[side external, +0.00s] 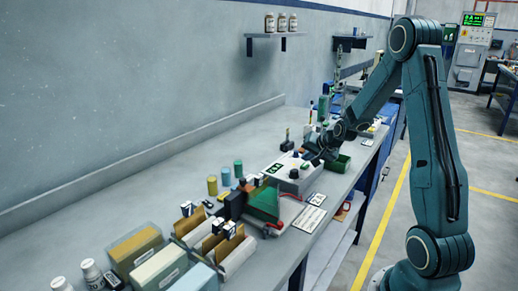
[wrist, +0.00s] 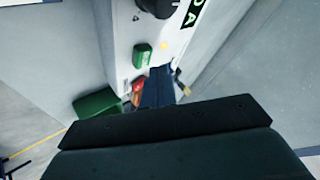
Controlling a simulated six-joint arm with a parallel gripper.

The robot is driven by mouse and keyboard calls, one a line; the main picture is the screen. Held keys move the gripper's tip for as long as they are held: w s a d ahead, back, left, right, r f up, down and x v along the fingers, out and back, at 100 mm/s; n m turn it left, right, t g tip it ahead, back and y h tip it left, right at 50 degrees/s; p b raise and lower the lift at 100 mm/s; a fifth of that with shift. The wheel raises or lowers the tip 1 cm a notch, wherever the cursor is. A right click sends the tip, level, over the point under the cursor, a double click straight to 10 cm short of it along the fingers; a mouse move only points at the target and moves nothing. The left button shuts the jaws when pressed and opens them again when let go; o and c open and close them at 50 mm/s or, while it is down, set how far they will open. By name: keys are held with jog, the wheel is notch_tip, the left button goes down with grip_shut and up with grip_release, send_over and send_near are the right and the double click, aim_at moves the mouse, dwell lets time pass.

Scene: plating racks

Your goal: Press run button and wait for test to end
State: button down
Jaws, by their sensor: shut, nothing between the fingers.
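A white test unit (side external: 283,181) with a dark display stands on the bench in the side external view. In the wrist view its white panel (wrist: 122,30) fills the upper middle. A green rectangular button (wrist: 142,54) is on that panel, and a red part (wrist: 137,92) is beside it, partly hidden by my fingers. A dark round knob (wrist: 154,6) and a display with green characters (wrist: 194,12) are at the top edge. My gripper (wrist: 158,72) is shut and empty, its tips near the green button; whether they touch the panel cannot be told. It also shows above the unit in the side view (side external: 309,162).
A green bin (side external: 340,164) stands just beyond the unit, near the bench edge. A green wedge-shaped part (side external: 265,203), a white labelled card (side external: 309,219) and several boxes (side external: 135,246) are on the nearer bench.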

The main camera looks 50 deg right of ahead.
aim_at(306, 167)
jog(key=shift+r, duration=0.2)
jog(key=shift+r, duration=2.35)
jog(key=shift+a, duration=0.15)
jog(key=s+a+r+n+y, duration=0.1)
jog(key=s+a+r+n, duration=0.15)
jog(key=a, duration=0.45)
jog(key=s+a+r+n+g+y, duration=0.1)
jog(key=a+r+n, duration=0.1)
jog(key=a+r, duration=0.3)
jog(key=s+a+r+n, duration=0.2)
jog(key=a+n, duration=0.1)
jog(key=a, duration=0.5)
jog(key=s+a+n+g+y, duration=0.1)
jog(key=s+a+n, duration=0.2)
jog(key=s+a, duration=0.2)
jog(key=s+a+r+n, duration=0.1)
jog(key=s+a+n, duration=0.2)
jog(key=s+a, duration=0.3)
jog(key=s, duration=0.5)
jog(key=shift+s+g+y, duration=0.3)
jog(key=shift+g+y, duration=0.1)
